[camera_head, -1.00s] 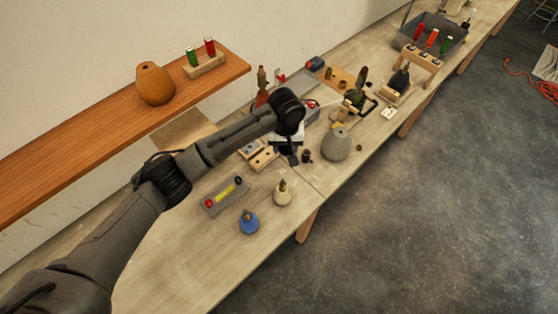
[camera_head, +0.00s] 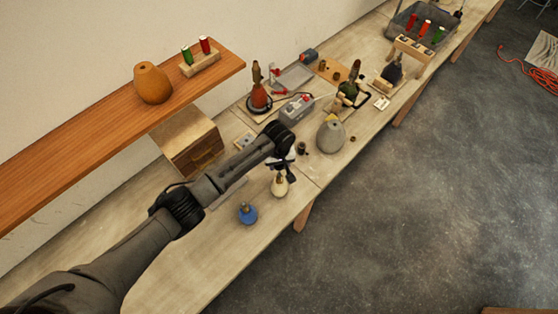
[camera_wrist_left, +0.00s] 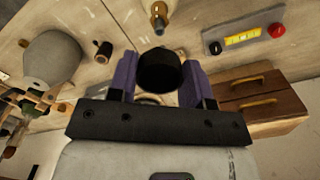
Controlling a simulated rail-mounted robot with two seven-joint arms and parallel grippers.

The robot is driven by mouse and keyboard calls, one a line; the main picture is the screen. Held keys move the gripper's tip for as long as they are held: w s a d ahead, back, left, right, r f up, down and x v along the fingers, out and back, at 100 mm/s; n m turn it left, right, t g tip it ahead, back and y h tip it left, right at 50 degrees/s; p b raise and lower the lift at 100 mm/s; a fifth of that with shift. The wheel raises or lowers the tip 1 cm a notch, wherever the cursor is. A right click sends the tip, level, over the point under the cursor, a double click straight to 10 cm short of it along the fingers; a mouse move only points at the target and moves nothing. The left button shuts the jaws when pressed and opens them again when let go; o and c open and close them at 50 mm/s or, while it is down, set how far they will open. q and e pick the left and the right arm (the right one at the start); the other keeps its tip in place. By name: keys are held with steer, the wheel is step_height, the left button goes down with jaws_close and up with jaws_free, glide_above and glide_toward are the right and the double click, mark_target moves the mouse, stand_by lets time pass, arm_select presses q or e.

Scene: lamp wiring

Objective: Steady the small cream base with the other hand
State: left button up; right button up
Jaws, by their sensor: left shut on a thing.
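The small cream base (camera_head: 279,187) stands upright on the bench, with a brassy fitting on top. The fitting end of the cream base (camera_wrist_left: 159,18) also shows at the top edge of the left wrist view. My left gripper (camera_head: 285,166) is just above and behind the cream base in the head view. Its purple fingers (camera_wrist_left: 158,78) are shut on a black cylindrical part (camera_wrist_left: 159,72). The cream base is apart from the fingers in the wrist view. My right gripper is not in view.
A blue base (camera_head: 247,214) stands to the left and a larger grey base (camera_head: 331,138) to the right. A dark small fitting (camera_head: 302,149) lies beside the grey one. A wooden drawer box (camera_head: 190,140) stands under the shelf. The bench's front left is clear.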

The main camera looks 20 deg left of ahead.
mark_target(279, 173)
arm_select(q)
steer(key=shift+f+b, duration=1.1)
steer(key=shift+f, duration=0.95)
steer(key=shift+f, duration=0.15)
steer(key=shift+p, duration=0.3)
steer(key=shift+p, duration=0.3)
steer(key=shift+f+b, duration=0.4)
steer(key=shift+f, duration=0.25)
steer(key=o, duration=0.9)
